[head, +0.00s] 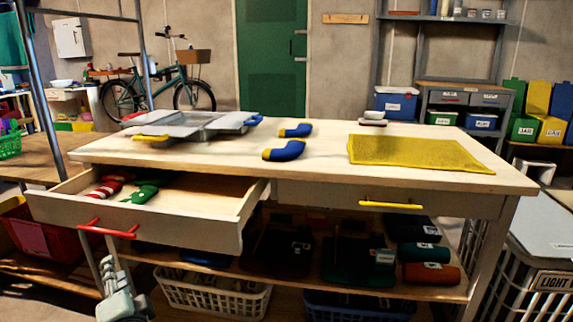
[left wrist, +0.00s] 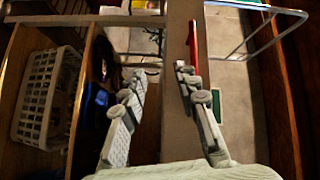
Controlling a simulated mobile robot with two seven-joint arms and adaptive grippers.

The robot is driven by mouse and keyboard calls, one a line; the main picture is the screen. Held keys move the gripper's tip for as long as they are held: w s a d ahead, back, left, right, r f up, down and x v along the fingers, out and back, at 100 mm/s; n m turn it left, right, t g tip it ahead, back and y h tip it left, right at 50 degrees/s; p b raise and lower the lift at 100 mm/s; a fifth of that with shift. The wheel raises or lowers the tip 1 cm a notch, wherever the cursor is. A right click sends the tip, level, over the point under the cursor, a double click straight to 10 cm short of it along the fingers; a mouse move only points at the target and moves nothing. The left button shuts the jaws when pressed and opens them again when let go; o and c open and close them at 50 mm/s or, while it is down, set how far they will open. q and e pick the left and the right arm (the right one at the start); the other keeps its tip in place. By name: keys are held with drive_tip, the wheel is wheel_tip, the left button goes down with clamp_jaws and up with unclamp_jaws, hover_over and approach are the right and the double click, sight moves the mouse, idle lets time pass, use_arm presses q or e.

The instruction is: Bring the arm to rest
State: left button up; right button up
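My left gripper (head: 112,268) is at the lower left of the head view, just below the red handle (head: 108,229) of the pulled-out drawer (head: 190,228). In the left wrist view its two fingers (left wrist: 162,78) are spread apart with nothing between them. The red handle (left wrist: 193,42) shows beyond the right fingertip there; I cannot tell the exact gap. The drawer holds a red-and-white item (head: 106,188) and a green item (head: 143,192). My right gripper is in neither view.
The workbench (head: 320,160) carries a grey tray-like device (head: 195,124), two blue-and-yellow pieces (head: 284,150) and a yellow mat (head: 418,152). A closed drawer with a yellow handle (head: 390,204) is at the right. Below stand a white basket (head: 212,297) and shelved cases. A metal post (head: 45,100) rises at the left.

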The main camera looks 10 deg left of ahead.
use_arm(q)
drive_tip(key=s+d+f+n+g+h+p, duration=0.1)
drive_tip(key=s+f+g+h, duration=0.1)
drive_tip(key=f, duration=0.4)
drive_tip(key=s+d+f+n+g+h, duration=0.1)
drive_tip(key=s+f, duration=0.1)
drive_tip(key=f, duration=0.4)
drive_tip(key=s+d+f+n+g+h, duration=0.1)
drive_tip(key=s+d+f+g+h, duration=0.2)
drive_tip(key=s+d+f, duration=0.2)
drive_tip(key=s+d+f+n+g+h+p, duration=0.1)
drive_tip(key=s+d+f+g+h, duration=0.3)
drive_tip(key=s+f, duration=0.7)
drive_tip(key=shift+d+f+n+g+p, duration=0.3)
drive_tip(key=shift+d+f+n, duration=0.1)
drive_tip(key=shift+n, duration=0.2)
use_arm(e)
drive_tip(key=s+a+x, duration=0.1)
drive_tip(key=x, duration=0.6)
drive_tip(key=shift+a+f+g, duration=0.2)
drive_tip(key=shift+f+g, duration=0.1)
